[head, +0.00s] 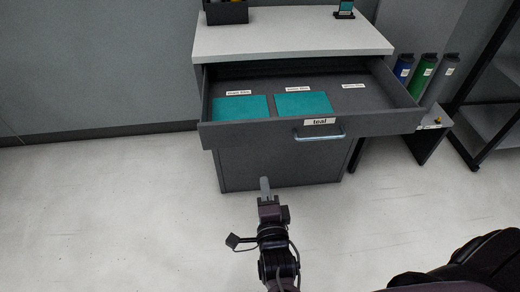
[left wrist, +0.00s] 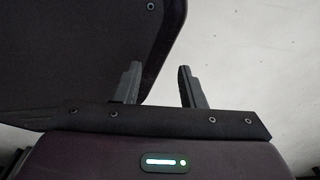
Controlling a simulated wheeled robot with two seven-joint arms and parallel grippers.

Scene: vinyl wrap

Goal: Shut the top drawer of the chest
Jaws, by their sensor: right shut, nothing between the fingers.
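The chest (head: 285,165) is dark grey with a pale top, against the back wall. Its top drawer (head: 250,130) is pulled out towards me, with a "teal" label and a silver bar handle (head: 320,137) on its front. Two teal sheets (head: 240,108) (head: 303,104) lie in the drawer beside small white labels. My right gripper (head: 264,187) is shut and empty, low in front of the chest, below and left of the handle and apart from it in the picture. My left gripper (left wrist: 159,82) is open and empty in the left wrist view; I cannot see it in the head view.
A dark box (head: 226,13) and a small teal item (head: 344,10) stand on the chest top. Blue, green and grey rolls (head: 422,75) stand to the right, next to a black shelf rack (head: 490,120). The pale floor (head: 110,210) at the left is clear.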

